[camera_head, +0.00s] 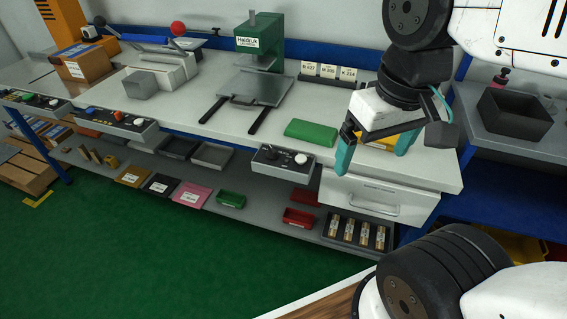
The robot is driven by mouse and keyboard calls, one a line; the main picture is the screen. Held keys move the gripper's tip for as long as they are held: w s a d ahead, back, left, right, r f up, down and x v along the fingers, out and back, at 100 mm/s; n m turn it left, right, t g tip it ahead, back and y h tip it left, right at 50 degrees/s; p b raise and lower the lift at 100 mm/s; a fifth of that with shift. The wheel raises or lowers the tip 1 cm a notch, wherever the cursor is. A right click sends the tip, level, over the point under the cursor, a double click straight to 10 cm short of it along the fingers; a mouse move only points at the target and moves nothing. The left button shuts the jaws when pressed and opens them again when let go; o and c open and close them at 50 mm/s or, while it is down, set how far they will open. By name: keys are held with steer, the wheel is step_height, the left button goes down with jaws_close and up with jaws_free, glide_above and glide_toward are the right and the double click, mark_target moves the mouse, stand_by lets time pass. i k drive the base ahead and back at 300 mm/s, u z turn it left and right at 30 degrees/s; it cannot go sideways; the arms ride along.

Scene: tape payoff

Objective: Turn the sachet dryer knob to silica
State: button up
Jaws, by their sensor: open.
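My gripper (372,160) is open, its teal fingers spread above the right part of the bench, with nothing seen between them. A grey control box (283,160) with a dark knob (270,154) and a white knob (301,158) is on the bench's front edge, left of and apart from my gripper. Two more control panels are on the front edge further left: one in the middle (112,122) and one at the far left (35,103). Their labels are too small to read, so I cannot tell which is the sachet dryer's or where its knob points.
A white drawer (372,200) is below my gripper. A green block (311,131) and a green press (261,38) are on the bench (225,124). A yellow item (378,143) is partly hidden behind my gripper. The lower shelf (250,207) holds several bins. Green floor (130,255) is clear in front.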

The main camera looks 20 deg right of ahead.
mark_target(272, 154)
steer(key=u, duration=2.1)
steer(key=k, duration=0.8)
steer(key=z, duration=1.05)
steer(key=i, duration=0.5)
steer(key=z, duration=0.1)
